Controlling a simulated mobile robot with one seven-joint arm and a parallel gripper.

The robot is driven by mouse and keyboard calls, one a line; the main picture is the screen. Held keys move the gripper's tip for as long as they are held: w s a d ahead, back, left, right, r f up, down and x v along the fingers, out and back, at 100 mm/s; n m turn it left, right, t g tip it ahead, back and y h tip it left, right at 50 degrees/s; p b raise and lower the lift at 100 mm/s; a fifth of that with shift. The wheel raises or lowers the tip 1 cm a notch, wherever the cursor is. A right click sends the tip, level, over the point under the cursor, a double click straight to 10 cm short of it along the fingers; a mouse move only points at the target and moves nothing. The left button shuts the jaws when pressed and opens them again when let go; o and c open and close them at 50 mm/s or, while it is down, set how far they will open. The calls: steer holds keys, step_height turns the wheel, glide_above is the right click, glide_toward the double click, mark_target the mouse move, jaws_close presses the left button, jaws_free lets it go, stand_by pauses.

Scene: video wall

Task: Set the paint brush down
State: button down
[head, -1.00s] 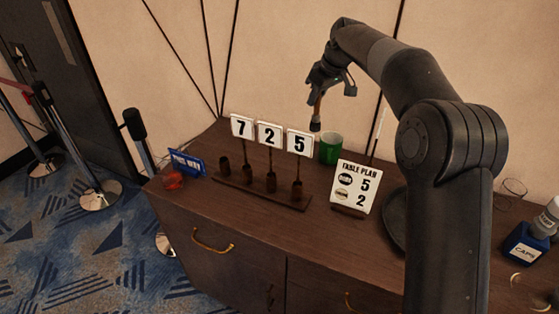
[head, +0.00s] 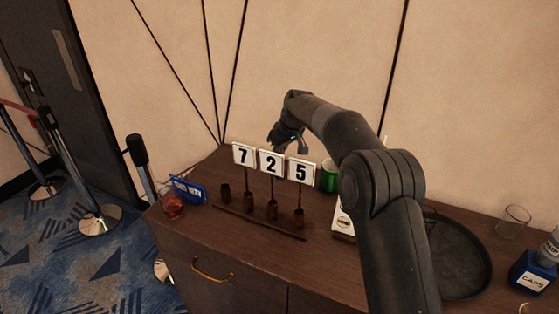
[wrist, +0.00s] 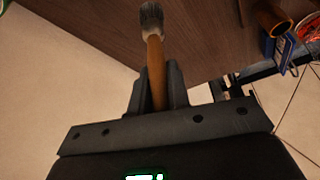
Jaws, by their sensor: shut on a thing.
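The paint brush (wrist: 155,52) has a dark bristle head and a wooden handle. In the wrist view it sticks out from between the fingers of my gripper (wrist: 156,85), bristles away from the palm and towards the brown cabinet top (wrist: 110,25). My gripper is shut on the handle. In the head view my gripper (head: 289,140) is at the back of the cabinet, behind the number cards. The cards hide the brush there, and I cannot tell whether it touches the surface.
Number cards 7, 2, 5 (head: 270,163) stand on a dark rack (head: 255,222) in front of my gripper. A green mug (head: 328,176) stands to the right. A blue sign (head: 188,191) and red glass (head: 172,206) are left. A round black tray (head: 465,262) lies right.

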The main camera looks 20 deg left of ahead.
steer(key=shift+f, duration=1.85)
steer(key=shift+f, duration=0.1)
steer(key=c, duration=1.4)
jaws_free()
steer(key=shift+o, duration=0.2)
steer(key=v, duration=1.2)
steer(key=shift+d, duration=0.1)
